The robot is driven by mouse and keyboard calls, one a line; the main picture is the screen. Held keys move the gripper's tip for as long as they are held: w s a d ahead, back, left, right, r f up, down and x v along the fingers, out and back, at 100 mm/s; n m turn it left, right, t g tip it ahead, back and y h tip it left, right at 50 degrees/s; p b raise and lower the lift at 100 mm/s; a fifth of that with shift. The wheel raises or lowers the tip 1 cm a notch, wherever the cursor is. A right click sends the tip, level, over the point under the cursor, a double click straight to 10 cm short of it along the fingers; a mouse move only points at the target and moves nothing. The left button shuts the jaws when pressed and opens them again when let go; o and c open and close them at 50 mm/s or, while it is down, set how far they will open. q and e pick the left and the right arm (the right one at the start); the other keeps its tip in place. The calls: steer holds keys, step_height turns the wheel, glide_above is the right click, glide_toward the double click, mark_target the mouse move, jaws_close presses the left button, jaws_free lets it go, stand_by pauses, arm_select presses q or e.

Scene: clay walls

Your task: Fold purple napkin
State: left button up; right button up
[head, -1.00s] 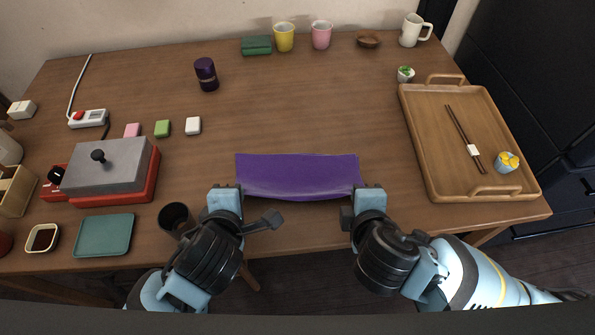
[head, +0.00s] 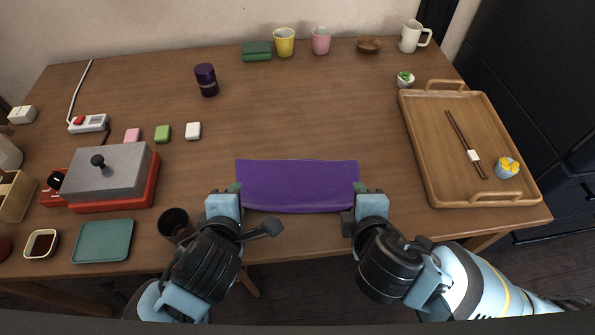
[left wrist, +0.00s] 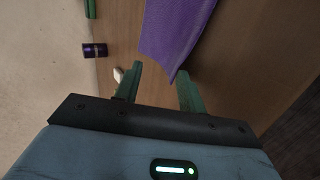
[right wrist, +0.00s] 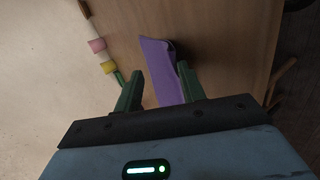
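The purple napkin (head: 297,185) is a wide strip near the table's front edge, its front edge bowed slightly. My left gripper (head: 234,187) is at its left end and my right gripper (head: 358,187) at its right end. In the left wrist view the green fingers (left wrist: 160,82) stand apart, with a napkin corner (left wrist: 172,40) close to the right finger. In the right wrist view the fingers (right wrist: 160,84) are also apart, with the napkin's end (right wrist: 160,70) between them and gaps beside it. Whether the fingers touch the cloth is unclear.
A wooden tray (head: 418,170) with chopsticks stands at the right. A dark cup (head: 174,222) is close to my left gripper. A teal plate (head: 103,241) and a red-and-grey cooker (head: 108,172) are farther left.

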arm_select(q)
steer(key=s+r, duration=0.3)
steer(key=r, duration=0.5)
steer(key=shift+s, duration=0.35)
arm_select(e)
steer(key=s+r, duration=0.3)
steer(key=r, duration=0.5)
steer(key=shift+s, duration=0.4)
arm_select(q)
steer(key=shift+s, duration=0.1)
arm_select(e)
steer(key=shift+s, duration=0.1)
